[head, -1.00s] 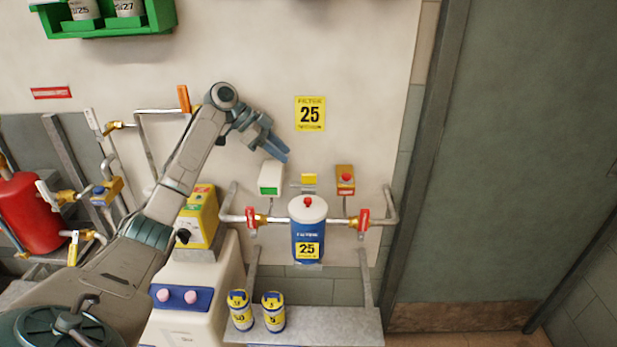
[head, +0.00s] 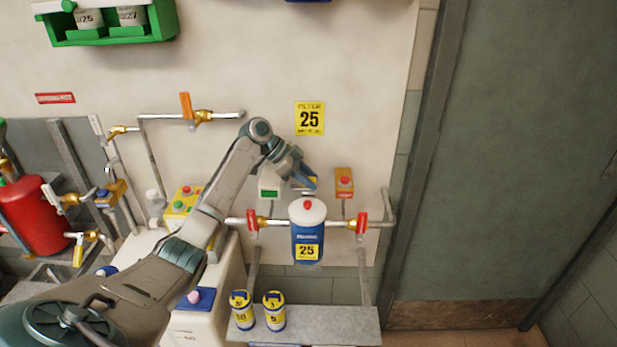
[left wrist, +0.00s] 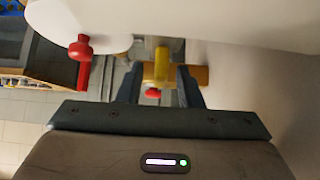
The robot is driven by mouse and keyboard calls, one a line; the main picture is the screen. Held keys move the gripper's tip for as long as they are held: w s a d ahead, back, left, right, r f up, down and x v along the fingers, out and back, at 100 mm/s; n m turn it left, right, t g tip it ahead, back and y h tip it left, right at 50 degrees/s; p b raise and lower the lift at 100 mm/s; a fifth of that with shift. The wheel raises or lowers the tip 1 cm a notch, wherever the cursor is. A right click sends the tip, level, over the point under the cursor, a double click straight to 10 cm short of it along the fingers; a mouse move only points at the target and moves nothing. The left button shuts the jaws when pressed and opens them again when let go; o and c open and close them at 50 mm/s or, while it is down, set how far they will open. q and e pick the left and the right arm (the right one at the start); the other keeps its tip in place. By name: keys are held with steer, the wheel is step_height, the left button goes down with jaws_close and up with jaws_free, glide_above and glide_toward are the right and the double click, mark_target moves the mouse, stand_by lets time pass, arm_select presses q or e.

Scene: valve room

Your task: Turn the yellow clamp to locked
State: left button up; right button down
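The yellow clamp (left wrist: 161,62) sits on the wall above the filter housing. In the left wrist view it stands upright in the picture, between the two dark fingers of my left gripper (left wrist: 160,88). The fingers are open, with a gap on each side of the clamp. In the head view my left gripper (head: 309,181) is in front of the clamp and hides most of it. I cannot tell how near the fingertips are to it. My right gripper is in neither view.
The white-topped blue filter housing (head: 308,240) is just below my gripper, between two red-handled valves (head: 252,222) (head: 362,222). A white box with a green display (head: 268,189) is left of the clamp. An orange box with a red button (head: 344,182) is right.

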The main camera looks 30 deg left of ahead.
arm_select(q)
jaws_close()
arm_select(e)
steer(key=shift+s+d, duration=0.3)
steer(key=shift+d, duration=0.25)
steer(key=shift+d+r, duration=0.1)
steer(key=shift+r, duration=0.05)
